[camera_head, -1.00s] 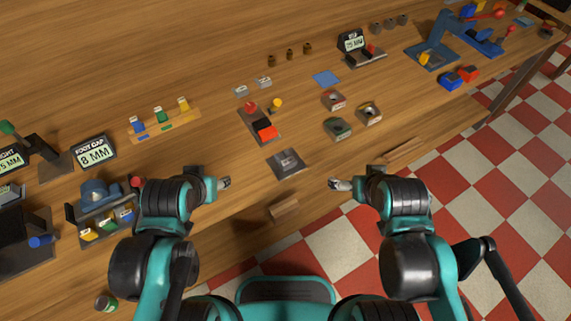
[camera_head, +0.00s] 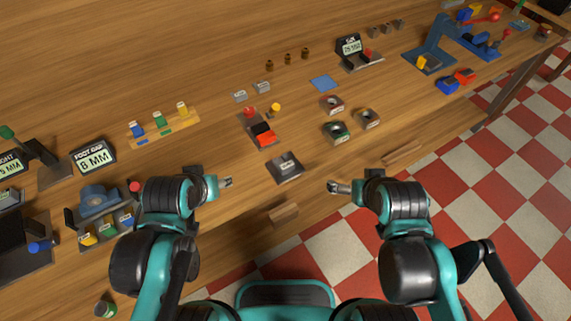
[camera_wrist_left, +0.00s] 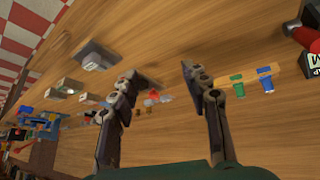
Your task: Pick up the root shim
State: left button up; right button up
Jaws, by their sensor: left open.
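I cannot tell for certain which piece is the root shim. Candidates include the small coloured tabs in a wooden rack (camera_head: 165,126) and the labelled pieces in a tray (camera_head: 105,229) at the left. A green tab (camera_wrist_left: 236,85) and a blue tab (camera_wrist_left: 266,80) show in the left wrist view. My left gripper (camera_head: 228,182) hovers near the bench's front edge, right of the tray and below the rack, apart from both. In the left wrist view its fingers (camera_wrist_left: 168,85) stand wide apart with nothing held. My right gripper (camera_head: 335,187) is over the front edge; its finger gap is unclear.
A dark labelled plate (camera_head: 284,167) lies between my grippers. Block holders (camera_head: 337,131) and a red-and-black fixture (camera_head: 260,130) stand behind it. A blue clamp fixture (camera_head: 430,52) stands at the right.

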pick_arm(q)
jog(key=w+d+n+g+h+p, duration=0.25)
jog(key=w+d+n, duration=0.45)
jog(key=n, duration=0.4)
jog(key=n+g+h+p, duration=0.1)
jog(key=n+g+p, duration=0.15)
jog(key=n, duration=0.95)
send_near(287, 165)
jog(key=f, duration=0.2)
jog(key=b+x, duration=0.1)
jog(key=x, duration=0.6)
jog(key=shift+w+d+r+b, duration=0.1)
jog(key=shift+d+b, duration=0.1)
jog(key=shift+b, duration=0.15)
jog(key=shift+t, duration=0.3)
jog(key=shift+c, duration=0.7)
grip_shut()
